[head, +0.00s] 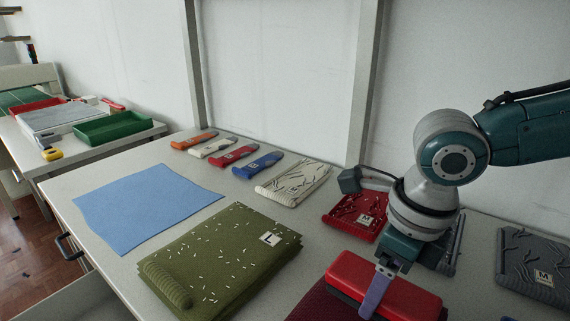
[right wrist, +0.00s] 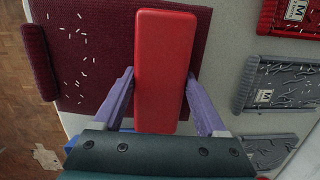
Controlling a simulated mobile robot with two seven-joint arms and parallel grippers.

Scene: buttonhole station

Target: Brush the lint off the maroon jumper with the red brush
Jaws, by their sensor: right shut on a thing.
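The red brush (head: 400,282) is an oblong red block in my right gripper (head: 378,292). In the right wrist view the purple fingers (right wrist: 163,90) are shut on its two long sides, and the brush (right wrist: 166,60) covers part of the maroon jumper (right wrist: 112,40). The jumper also shows at the bottom edge of the head view (head: 312,304), mostly cut off. White lint specks (right wrist: 75,62) lie on its left part in the right wrist view; none show on the strip right of the brush. I cannot tell whether the brush touches the cloth. My left gripper is not in view.
An olive jumper (head: 225,260) with white specks lies left, beside a blue cloth (head: 145,205). A cream garment (head: 293,182), a red one (head: 350,212) and a grey one (head: 535,270) lie behind. Several narrow coloured items, including a blue one (head: 258,165), lie along the wall.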

